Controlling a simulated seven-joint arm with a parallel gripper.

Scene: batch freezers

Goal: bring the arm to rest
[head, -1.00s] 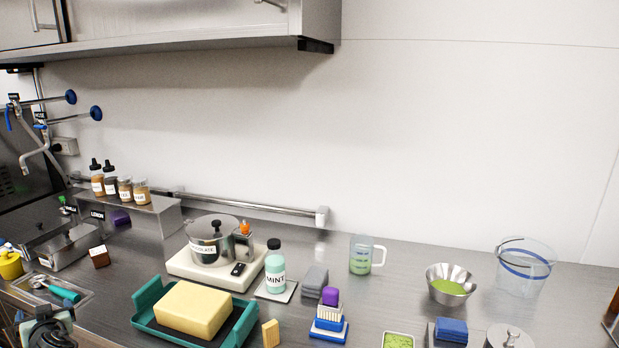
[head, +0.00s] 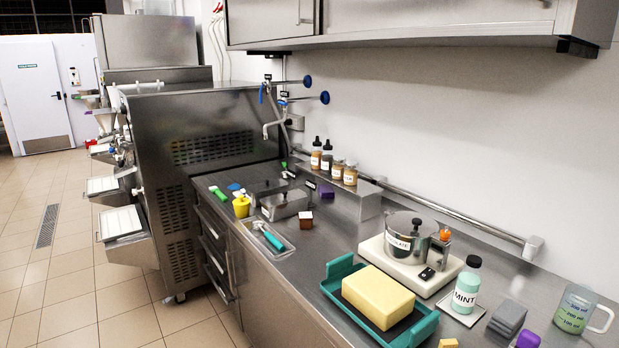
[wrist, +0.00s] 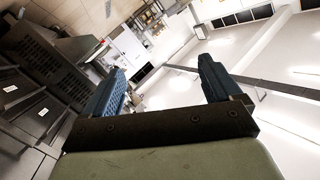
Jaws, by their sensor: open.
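My gripper (wrist: 158,80) shows in the wrist view with its two blue fingers spread apart and nothing between them. It points out into the room, and the picture there is tilted, with floor, ceiling lights and cabinets behind the fingers. In the head view my arm and gripper are out of the picture, so how the gripper lies relative to the counter (head: 290,258) cannot be told from there.
On the counter stand a teal tray (head: 425,330) with a yellow block (head: 378,296), a mint bottle (head: 466,285), a chocolate pot (head: 410,235) and a measuring jug (head: 575,310). A steel machine (head: 190,150) stands at the left. The tiled floor (head: 60,290) is clear.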

